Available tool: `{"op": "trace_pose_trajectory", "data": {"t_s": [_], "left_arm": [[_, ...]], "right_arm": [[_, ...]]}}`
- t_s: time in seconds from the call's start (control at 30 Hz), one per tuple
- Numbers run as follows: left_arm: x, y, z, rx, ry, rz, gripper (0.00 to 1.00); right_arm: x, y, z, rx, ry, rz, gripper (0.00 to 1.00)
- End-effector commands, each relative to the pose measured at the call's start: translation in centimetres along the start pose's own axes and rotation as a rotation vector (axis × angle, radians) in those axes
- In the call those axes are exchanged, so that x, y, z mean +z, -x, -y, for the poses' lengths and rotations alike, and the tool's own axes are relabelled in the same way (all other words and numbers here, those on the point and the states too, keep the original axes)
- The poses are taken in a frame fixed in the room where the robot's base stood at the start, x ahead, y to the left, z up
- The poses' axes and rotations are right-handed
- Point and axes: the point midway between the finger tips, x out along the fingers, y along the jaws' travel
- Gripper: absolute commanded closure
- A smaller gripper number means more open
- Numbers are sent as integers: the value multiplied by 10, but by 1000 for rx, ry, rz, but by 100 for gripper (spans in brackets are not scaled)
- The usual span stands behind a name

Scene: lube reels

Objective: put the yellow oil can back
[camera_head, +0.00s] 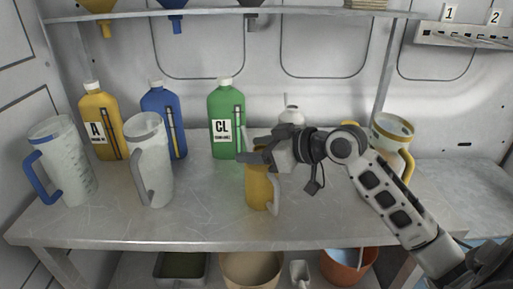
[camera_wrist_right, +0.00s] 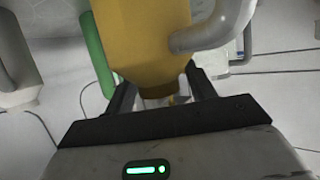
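The yellow oil can (camera_head: 259,190), with a grey handle on its right, is near the middle front of the table in the head view. My right gripper (camera_head: 253,149) is at its top and hides its upper part. In the right wrist view the yellow can (camera_wrist_right: 148,40) fills the upper middle, its grey handle to the right. The fingers of my right gripper (camera_wrist_right: 162,92) are apart, on either side of the can's narrow end, with tips hidden behind it. Whether they press on the can is not clear. My left gripper is out of view.
A yellow bottle (camera_head: 97,122), a blue bottle (camera_head: 158,112) and a green bottle (camera_head: 222,113) stand along the back. Clear jugs (camera_head: 68,170), (camera_head: 150,165) stand at left; another jug (camera_head: 394,135) is behind my right arm. Funnels hang above. The table's front middle (camera_head: 205,215) is clear.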

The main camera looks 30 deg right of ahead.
Motion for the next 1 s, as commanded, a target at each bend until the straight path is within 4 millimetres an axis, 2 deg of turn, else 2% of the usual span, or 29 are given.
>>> {"op": "trace_pose_trajectory", "data": {"t_s": [0.37,0.47,0.8,1.0], "left_arm": [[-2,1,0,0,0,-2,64],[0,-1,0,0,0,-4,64],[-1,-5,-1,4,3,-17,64],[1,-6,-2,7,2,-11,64]], "right_arm": [[-3,4,0,1,0,1,44],[-1,16,-1,2,1,2,44],[-1,86,0,2,-1,2,44],[-2,112,0,1,-1,1,44]]}}
